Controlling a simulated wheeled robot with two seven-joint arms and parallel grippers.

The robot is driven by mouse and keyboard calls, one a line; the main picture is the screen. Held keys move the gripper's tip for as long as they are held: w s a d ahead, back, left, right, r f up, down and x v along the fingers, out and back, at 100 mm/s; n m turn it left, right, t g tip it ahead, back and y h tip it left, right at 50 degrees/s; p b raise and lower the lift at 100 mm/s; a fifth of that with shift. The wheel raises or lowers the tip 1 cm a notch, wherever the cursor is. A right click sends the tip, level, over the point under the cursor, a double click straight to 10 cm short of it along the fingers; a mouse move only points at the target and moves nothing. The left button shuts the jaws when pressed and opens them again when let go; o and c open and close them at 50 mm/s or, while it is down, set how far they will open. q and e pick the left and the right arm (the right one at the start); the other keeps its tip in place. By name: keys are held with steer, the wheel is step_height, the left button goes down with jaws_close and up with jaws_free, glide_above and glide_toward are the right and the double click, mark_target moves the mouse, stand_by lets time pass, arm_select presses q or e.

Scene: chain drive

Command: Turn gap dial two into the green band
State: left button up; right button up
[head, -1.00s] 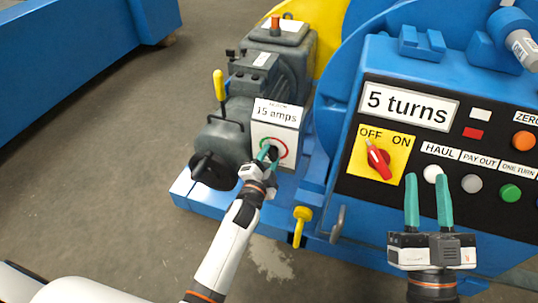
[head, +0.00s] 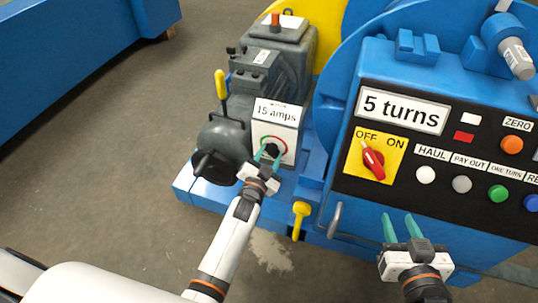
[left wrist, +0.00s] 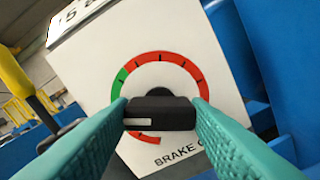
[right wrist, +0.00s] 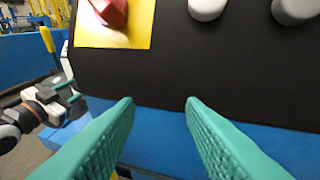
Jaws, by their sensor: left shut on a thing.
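The dial (head: 273,148) is on the white box below the "15 amps" readout. In the left wrist view its ring (left wrist: 166,58) is mostly red with a short green band (left wrist: 120,82) at the left. Its label starts "BRAKE G"; the rest is hidden. My left gripper (head: 266,155) is shut on the black knob (left wrist: 160,113), with one finger at each end. A pale mark shows on the knob's lower left face; where it points is unclear. My right gripper (head: 403,226) is open and empty, in front of the control panel's lower edge.
The black control panel (head: 400,190) carries a red OFF/ON switch (head: 373,158), several buttons and a "5 turns" display (head: 403,110). A yellow-handled lever (head: 220,85) stands left of the dial box. A yellow handle (head: 300,210) is below right.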

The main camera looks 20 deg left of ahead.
arm_select(q)
steer(key=shift+s+f, duration=0.1)
steer(key=shift+f, duration=0.05)
steer(key=o, duration=1)
steer(key=shift+s, duration=0.25)
steer(key=s+p, duration=0.3)
steer(key=s, duration=0.8)
steer(key=shift+s+a, duration=0.2)
arm_select(e)
steer(key=s+d+f+g+h, duration=0.2)
steer(key=s+d+f+g, duration=0.2)
steer(key=s+f+g, duration=0.4)
steer(key=shift+s+f+m, duration=0.15)
steer(key=shift+s+m, duration=0.15)
steer(key=shift+s, duration=0.65)
